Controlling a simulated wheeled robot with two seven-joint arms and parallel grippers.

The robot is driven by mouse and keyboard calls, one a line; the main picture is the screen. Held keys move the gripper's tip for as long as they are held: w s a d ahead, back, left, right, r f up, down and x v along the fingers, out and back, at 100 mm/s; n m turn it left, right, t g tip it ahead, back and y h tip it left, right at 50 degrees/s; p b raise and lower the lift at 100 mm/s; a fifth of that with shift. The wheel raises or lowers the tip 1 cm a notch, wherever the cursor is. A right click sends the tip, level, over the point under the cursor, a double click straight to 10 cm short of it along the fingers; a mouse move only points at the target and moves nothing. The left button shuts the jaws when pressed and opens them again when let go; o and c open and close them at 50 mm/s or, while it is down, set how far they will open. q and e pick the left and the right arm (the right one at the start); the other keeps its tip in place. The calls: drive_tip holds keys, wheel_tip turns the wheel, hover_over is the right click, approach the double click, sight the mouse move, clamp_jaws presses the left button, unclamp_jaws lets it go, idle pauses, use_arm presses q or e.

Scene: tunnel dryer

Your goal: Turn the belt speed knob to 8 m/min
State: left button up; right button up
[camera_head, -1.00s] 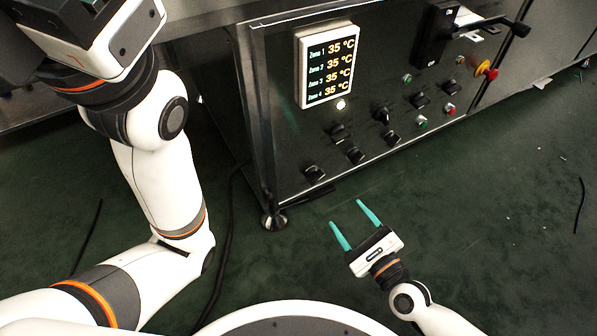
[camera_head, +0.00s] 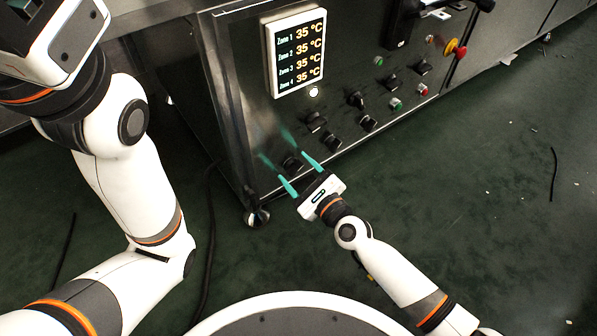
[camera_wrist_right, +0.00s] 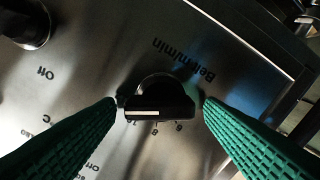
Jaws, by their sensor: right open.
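The belt speed knob (camera_wrist_right: 158,98) is black with a white mark on its face, under the upside-down label "Belt m/min" in the right wrist view. Scale numbers show partly below it; its exact setting is not readable. In the head view the knob (camera_head: 292,164) is the lowest left one on the dryer panel. My right gripper (camera_head: 292,166) is open, its teal fingers pointing at the panel. In the right wrist view its fingertips (camera_wrist_right: 160,102) lie on either side of the knob, close to it; contact cannot be told. My left gripper is out of view.
The panel's display (camera_head: 297,50) reads 35 °C for several zones. Other black knobs (camera_head: 315,122), lit buttons and a red-yellow emergency stop (camera_head: 455,48) sit to the right. Another knob (camera_wrist_right: 25,25) shows at the wrist view's upper left. The green floor at right is largely clear.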

drive_tip(key=c, duration=1)
